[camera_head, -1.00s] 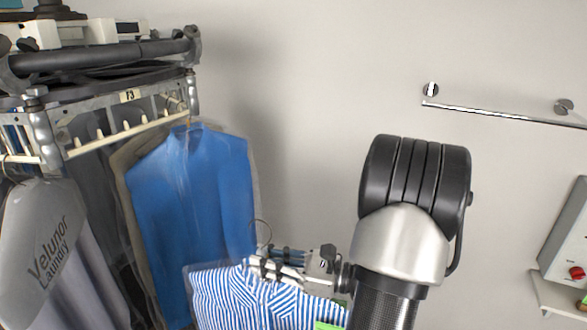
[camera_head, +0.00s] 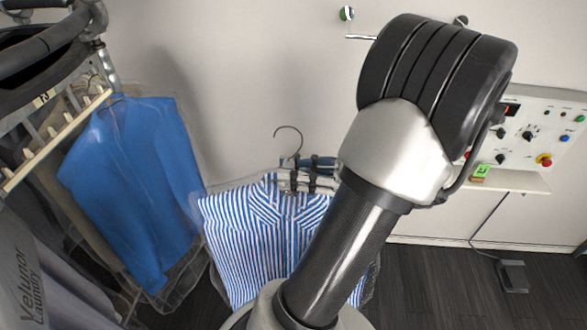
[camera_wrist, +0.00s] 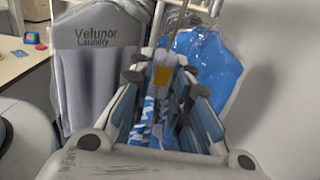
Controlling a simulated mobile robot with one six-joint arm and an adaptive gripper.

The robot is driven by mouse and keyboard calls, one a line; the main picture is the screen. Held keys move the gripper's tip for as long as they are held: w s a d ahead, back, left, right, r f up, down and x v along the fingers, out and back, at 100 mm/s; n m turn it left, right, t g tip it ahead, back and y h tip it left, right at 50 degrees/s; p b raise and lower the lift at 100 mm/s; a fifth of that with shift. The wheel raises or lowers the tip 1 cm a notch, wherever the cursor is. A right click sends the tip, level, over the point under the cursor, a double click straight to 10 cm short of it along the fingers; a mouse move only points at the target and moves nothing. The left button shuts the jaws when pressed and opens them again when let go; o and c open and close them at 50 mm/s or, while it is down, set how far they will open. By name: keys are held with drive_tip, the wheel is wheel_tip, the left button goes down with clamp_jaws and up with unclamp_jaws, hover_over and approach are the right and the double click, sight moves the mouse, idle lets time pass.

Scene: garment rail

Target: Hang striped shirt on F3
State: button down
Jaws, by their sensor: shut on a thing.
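The blue-and-white striped shirt (camera_head: 262,240) hangs on a hanger whose hook (camera_head: 289,132) points up, in clear plastic. My gripper (camera_head: 305,182) is shut on the hanger just above the collar. In the wrist view, the gripper's fingers (camera_wrist: 160,95) close around the hanger neck, with a little striped cloth between them. The F3 tag (camera_head: 43,98) sits on the rail frame at the left, above a cream notched bar (camera_head: 60,138). The held shirt is right of that bar, apart from it. The shirt's lower right is hidden behind my arm.
A bagged blue shirt (camera_head: 135,185) hangs at the bar's right end, left of the striped shirt. A grey Velunor Laundry cover (camera_head: 30,285) hangs at lower left. A control panel (camera_head: 535,135) and a shelf (camera_head: 510,182) are on the right wall.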

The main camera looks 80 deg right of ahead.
drive_tip(key=shift+w+a+b, duration=0.25)
drive_tip(key=shift+w+b, duration=0.15)
drive_tip(key=shift+w, duration=2.55)
drive_tip(key=shift+w+a+b, duration=0.25)
drive_tip(key=shift+w+b, duration=0.2)
drive_tip(key=shift+w, duration=2.5)
drive_tip(key=shift+w+a+b, duration=0.25)
drive_tip(key=shift+w+b, duration=0.15)
drive_tip(key=shift+w, duration=2.55)
drive_tip(key=w+a, duration=0.1)
drive_tip(key=w, duration=2.1)
drive_tip(key=shift+a+b, duration=0.4)
drive_tip(key=shift+w, duration=0.25)
drive_tip(key=shift+w+a+b, duration=0.2)
drive_tip(key=shift+w+b, duration=0.35)
drive_tip(key=shift+w, duration=1.85)
drive_tip(key=shift+f+b, duration=0.4)
